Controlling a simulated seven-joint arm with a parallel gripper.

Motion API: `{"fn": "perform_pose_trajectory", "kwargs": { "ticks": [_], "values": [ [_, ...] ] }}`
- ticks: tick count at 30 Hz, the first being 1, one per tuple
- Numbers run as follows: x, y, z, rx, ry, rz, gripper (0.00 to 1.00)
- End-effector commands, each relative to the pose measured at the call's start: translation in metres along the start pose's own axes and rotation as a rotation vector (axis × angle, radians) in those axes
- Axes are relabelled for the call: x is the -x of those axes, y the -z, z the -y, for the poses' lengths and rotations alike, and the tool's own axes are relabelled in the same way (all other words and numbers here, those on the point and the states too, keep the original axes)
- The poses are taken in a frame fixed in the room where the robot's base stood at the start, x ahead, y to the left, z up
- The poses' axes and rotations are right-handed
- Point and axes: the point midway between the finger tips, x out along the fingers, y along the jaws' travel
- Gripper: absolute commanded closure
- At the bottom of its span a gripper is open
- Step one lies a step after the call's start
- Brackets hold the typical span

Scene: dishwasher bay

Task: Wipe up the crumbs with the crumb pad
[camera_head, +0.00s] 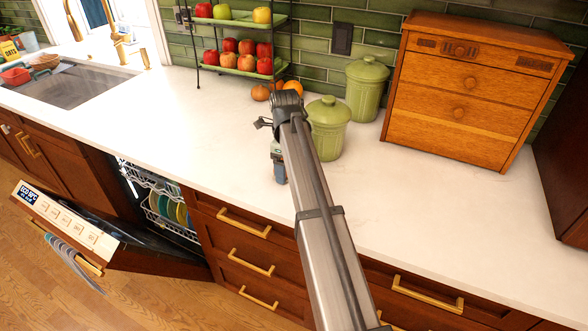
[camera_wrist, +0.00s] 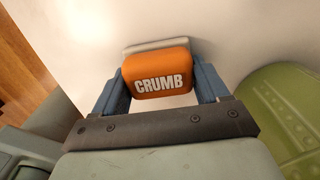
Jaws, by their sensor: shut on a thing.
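The crumb pad (camera_wrist: 158,77) is an orange block with the word CRUMB on it and a pale layer along its far edge. In the wrist view it sits between the two blue fingers of my gripper (camera_wrist: 163,85), which is shut on it. In the head view my gripper (camera_head: 278,165) is low over the white counter (camera_head: 225,135), left of the green canisters. The pad is hidden there by my arm. I cannot tell whether the pad touches the counter. No crumbs can be made out in either view.
Two green canisters (camera_head: 328,130) stand just right of my gripper. Oranges (camera_head: 293,87) and a fruit rack (camera_head: 240,75) are behind it. A wooden drawer box (camera_head: 465,90) stands at the right. The dishwasher (camera_head: 75,225) is open below the counter. The counter's front right is clear.

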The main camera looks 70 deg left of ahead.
Motion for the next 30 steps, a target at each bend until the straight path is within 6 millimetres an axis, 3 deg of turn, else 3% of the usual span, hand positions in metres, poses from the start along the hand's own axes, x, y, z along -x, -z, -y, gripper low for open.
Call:
{"fn": "perform_pose_trajectory", "kwargs": {
  "ticks": [3, 21, 30],
  "values": [
    [0.023, 0.001, 0.001, -0.001, 0.002, 0.001, 0.54],
    [0.074, 0.002, 0.001, -0.002, 0.001, 0.0, 0.54],
    [0.079, 0.003, 0.0, -0.002, 0.0, -0.001, 0.54]
  ]
}}
